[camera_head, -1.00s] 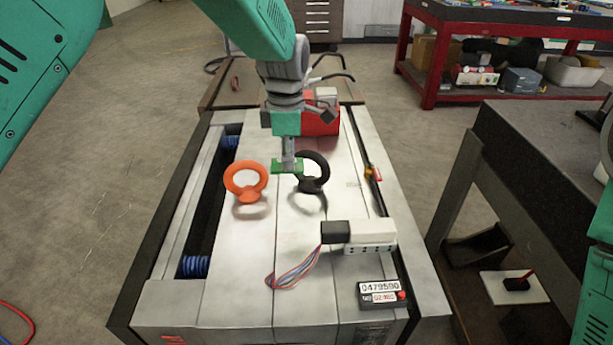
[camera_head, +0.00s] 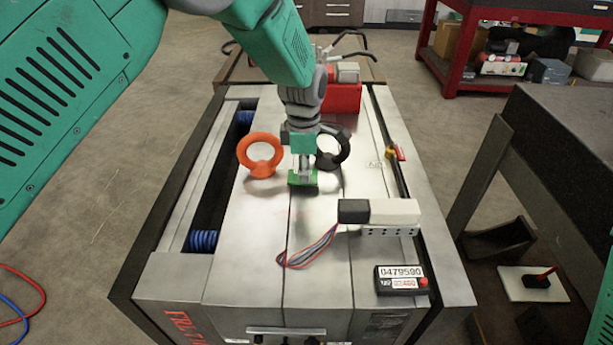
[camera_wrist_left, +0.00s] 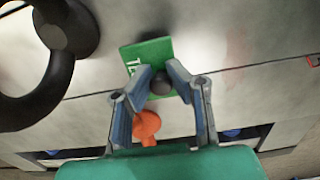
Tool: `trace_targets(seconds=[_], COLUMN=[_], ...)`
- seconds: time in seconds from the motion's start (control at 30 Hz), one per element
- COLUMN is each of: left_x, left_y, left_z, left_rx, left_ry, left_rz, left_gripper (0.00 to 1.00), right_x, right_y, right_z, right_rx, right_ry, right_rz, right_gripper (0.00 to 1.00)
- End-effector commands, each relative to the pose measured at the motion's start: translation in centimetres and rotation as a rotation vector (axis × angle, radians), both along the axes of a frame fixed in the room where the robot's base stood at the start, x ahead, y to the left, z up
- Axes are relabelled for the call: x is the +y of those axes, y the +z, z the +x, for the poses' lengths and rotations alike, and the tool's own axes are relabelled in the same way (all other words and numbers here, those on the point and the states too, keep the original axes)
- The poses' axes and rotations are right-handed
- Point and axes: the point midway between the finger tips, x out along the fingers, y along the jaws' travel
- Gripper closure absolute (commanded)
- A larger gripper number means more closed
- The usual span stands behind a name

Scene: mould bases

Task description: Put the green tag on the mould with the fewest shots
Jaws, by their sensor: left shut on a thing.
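The green tag (camera_head: 303,178) is a small flat plate with white lettering and a dark round knob, clearest in the wrist view (camera_wrist_left: 150,55). My left gripper (camera_head: 304,165) is shut on its knob and holds it over the mould's top (camera_head: 262,225); I cannot tell whether the tag touches the surface. An orange lifting ring (camera_head: 260,172) is left of the tag, and a black lifting ring (camera_head: 340,160) is partly hidden behind the gripper. A black counter (camera_head: 402,279) on the mould's front right reads 0479590. My right gripper is not in view.
A grey connector block (camera_head: 393,211) with loose wires sits right of the tag. A red box (camera_head: 345,98) stands behind the gripper. A dark bench (camera_head: 560,150) is at the right, with a white plate (camera_head: 531,284) low beside it.

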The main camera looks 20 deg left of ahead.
Motion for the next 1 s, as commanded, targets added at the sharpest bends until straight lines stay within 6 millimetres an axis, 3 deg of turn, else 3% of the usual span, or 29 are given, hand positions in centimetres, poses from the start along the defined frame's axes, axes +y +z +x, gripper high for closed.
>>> trace_targets(seconds=[0.1, 0.43, 0.47, 0.5, 0.83, 1.0], left_x=[0.0, -0.5, -0.5, -0.5, -0.1, -0.2], left_y=[-1.5, -1.6, -1.6, -1.6, -1.5, 0.5], left_z=[0.0, 0.0, 0.0, 0.0, 0.0, 0.1], left_rx=[0.001, 0.000, 0.000, -0.001, 0.000, -0.003], left_ry=[0.001, 0.000, 0.000, 0.000, 0.001, 0.000], left_rz=[-0.001, 0.006, 0.006, 0.005, 0.000, 0.003], left_gripper=[1.00, 1.00, 0.76, 0.66, 0.66, 0.66], right_x=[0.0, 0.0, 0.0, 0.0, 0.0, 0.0], right_y=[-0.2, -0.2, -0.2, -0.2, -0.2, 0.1], right_z=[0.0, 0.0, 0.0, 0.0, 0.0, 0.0], right_rx=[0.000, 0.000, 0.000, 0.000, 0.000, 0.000], right_ry=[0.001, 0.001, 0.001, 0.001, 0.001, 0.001], right_rz=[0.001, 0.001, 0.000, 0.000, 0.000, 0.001], right_gripper=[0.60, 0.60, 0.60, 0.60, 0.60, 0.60])
